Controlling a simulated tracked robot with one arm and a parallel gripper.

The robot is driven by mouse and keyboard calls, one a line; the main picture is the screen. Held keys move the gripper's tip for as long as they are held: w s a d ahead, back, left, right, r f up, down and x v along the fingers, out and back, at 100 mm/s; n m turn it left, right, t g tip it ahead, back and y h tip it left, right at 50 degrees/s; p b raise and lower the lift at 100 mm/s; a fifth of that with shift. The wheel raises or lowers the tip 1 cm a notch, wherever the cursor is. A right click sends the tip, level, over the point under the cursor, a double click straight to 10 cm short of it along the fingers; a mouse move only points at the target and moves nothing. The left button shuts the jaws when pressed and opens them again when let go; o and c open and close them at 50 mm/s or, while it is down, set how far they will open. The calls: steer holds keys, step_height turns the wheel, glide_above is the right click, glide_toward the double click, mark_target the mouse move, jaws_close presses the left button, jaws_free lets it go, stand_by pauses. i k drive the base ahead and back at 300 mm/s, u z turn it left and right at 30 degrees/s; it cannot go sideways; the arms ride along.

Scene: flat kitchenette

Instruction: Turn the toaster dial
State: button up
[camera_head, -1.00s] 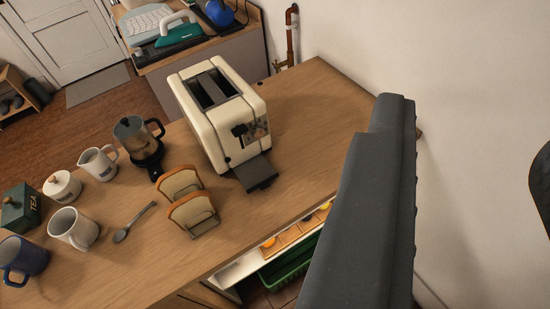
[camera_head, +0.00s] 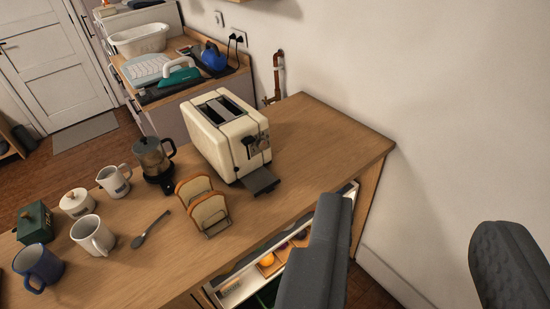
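The cream toaster (camera_head: 227,134) stands upright on the wooden counter, with two dark slots on top. Its end panel with a dark lever and control area (camera_head: 256,143) faces to the lower right, and a dark crumb tray sticks out below it. The dial is too small to tell apart on this panel. My gripper (camera_head: 415,260) shows as two dark grey fingers, one at lower middle and one at the right edge, set wide apart with nothing between them. It is in front of the counter's right end, apart from the toaster.
Toast slices in a rack (camera_head: 203,205) stand just in front of the toaster. A drawer (camera_head: 240,288) is open below the counter. Counter right of the toaster is clear.

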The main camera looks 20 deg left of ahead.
mark_target(261, 143)
steer(key=u, duration=0.1)
steer(key=i, duration=0.95)
steer(key=z, duration=0.05)
